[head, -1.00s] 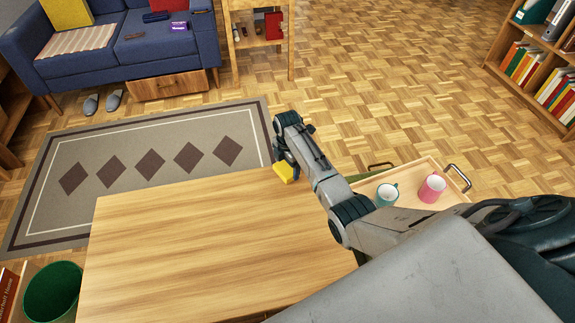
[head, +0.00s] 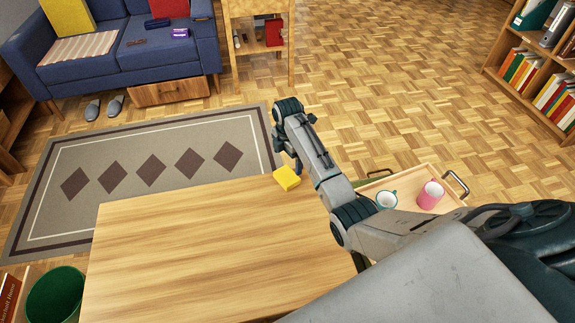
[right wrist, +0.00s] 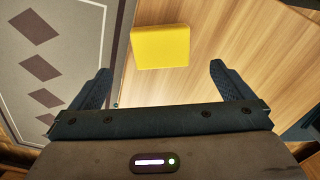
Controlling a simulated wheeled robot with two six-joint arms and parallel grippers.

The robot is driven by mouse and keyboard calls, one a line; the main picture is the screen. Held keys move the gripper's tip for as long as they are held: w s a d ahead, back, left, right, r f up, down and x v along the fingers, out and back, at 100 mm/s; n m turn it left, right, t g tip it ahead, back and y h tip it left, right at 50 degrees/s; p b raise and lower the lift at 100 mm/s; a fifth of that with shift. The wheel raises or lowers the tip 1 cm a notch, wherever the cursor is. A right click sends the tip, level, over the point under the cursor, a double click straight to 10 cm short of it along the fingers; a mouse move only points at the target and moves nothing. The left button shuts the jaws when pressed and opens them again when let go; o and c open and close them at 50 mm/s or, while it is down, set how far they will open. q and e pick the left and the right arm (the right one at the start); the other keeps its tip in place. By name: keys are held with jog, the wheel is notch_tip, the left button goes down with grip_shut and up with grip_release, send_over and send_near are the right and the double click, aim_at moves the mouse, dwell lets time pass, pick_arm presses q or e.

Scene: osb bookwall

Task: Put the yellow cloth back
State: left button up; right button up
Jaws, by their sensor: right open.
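The yellow cloth (head: 287,178) is a small folded block lying on the far right corner of the wooden table (head: 190,240). In the right wrist view the cloth (right wrist: 160,46) lies flat on the tabletop, ahead of the fingers and apart from them. My right gripper (right wrist: 160,88) is open and empty, with one finger on each side of the view. In the head view my right gripper (head: 290,160) is just beyond the cloth, partly hidden by its own arm. My left gripper is in neither view.
A tray (head: 405,177) with a teal-rimmed mug (head: 386,199) and a pink mug (head: 430,195) is right of the table, partly behind my arm. A green bin (head: 55,297) stands at left. A blue sofa (head: 140,55) and patterned rug (head: 130,140) lie beyond. The tabletop is otherwise clear.

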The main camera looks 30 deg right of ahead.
notch_tip(320, 180, up, 4)
jog(key=s+a+f+m+t, duration=0.1)
jog(key=s+f+m, duration=0.1)
jog(key=s, duration=0.4)
jog(key=s+a+f+m, duration=0.1)
jog(key=s+f+m, duration=0.1)
jog(key=s+m, duration=0.2)
jog(key=s+a+f+m+t, duration=0.1)
jog(key=s+f+m, duration=0.1)
jog(key=s, duration=0.7)
jog(key=shift+a+f+m+t, duration=0.2)
jog(key=shift+f+m+t, duration=0.1)
jog(key=shift+m, duration=0.3)
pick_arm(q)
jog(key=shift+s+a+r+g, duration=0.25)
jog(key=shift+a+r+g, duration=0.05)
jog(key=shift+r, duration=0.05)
pick_arm(e)
jog(key=s+a+r+m+t, duration=0.1)
jog(key=s+r+m, duration=0.3)
jog(key=s, duration=0.5)
jog(key=s+a+r+m+t, duration=0.1)
jog(key=s+r+m, duration=0.3)
jog(key=s, duration=0.5)
jog(key=shift+s+a+r+m+t, duration=0.2)
jog(key=shift+a+r+m+t, duration=0.1)
jog(key=shift+a+m, duration=0.35)
